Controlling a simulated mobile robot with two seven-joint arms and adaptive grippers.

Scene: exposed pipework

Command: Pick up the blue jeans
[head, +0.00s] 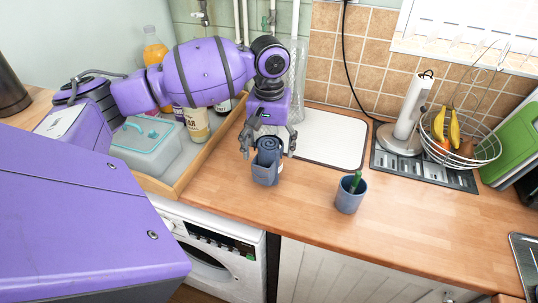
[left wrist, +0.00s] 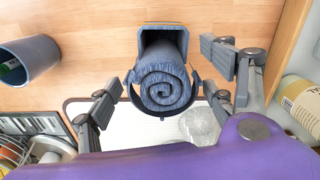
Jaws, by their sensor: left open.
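The blue jeans (head: 268,158) are rolled up, with a spiral end facing up, on the wooden counter. They seem to sit in a blue-grey holder (head: 265,178), though where cloth ends and holder begins is hard to tell. In the left wrist view the spiral of the jeans (left wrist: 163,85) shows at the centre. My left gripper (head: 268,148) is open, pointing down over the jeans, with a finger on each side of the roll. In the left wrist view its fingers flank the roll with gaps visible. My right gripper is not in view.
A blue cup (head: 350,196) with a green item stands to the right. A white board (head: 322,140) lies behind. A wooden tray (head: 190,172) with bottles and a grey box is left. A paper roll (head: 412,108) and fruit basket (head: 455,148) stand back right. The front counter is clear.

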